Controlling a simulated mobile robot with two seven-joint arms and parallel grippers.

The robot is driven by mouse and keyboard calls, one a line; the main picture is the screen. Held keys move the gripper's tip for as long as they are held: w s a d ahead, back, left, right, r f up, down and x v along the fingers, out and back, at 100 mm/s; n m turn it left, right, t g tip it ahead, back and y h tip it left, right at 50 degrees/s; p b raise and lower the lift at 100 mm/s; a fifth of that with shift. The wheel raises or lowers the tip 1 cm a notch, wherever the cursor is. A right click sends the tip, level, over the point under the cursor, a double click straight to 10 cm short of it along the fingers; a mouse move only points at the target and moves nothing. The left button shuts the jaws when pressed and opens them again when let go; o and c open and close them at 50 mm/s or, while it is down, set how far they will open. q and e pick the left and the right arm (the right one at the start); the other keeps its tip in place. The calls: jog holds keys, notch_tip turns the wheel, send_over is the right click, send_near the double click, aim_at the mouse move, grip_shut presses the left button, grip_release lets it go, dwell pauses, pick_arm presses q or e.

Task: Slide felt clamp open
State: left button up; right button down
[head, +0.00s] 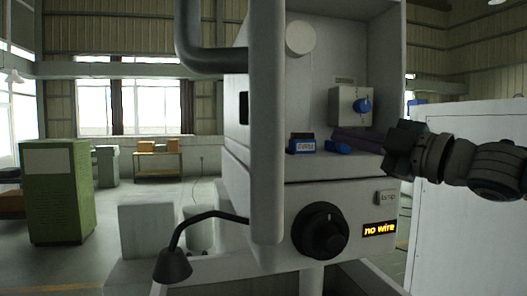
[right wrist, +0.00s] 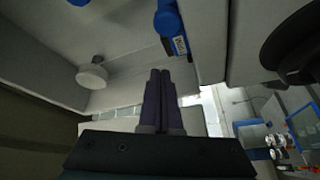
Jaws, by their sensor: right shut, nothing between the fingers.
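The likely felt clamp is a blue piece (head: 338,147) on the ledge of the white machine, beside a dark block with a blue edge and a small label (head: 302,146). I cannot read the label for certain. In the right wrist view the blue piece (right wrist: 169,20) lies beyond my fingertips, with the labelled block (right wrist: 179,46) against it. My right gripper (head: 337,134) reaches in from the right over the ledge, its dark purple fingers shut and empty, close to the blue piece. The fingers (right wrist: 160,72) are pressed together in the wrist view; contact with the blue piece cannot be told. My left gripper is not visible.
A grey box with a blue knob (head: 362,106) sits above the ledge. A white round knob (head: 300,38) is higher up. A thick grey vertical column (head: 266,130) stands at the ledge's left. Below are a black dial (head: 319,230) and a lit "no wire" display (head: 379,229).

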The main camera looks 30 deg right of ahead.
jog(key=r+b+v, duration=0.1)
jog(key=b+v, duration=0.1)
jog(key=v, duration=0.4)
jog(key=shift+s+f, duration=0.35)
jog(key=shift+f, duration=0.15)
jog(key=shift+d, duration=0.1)
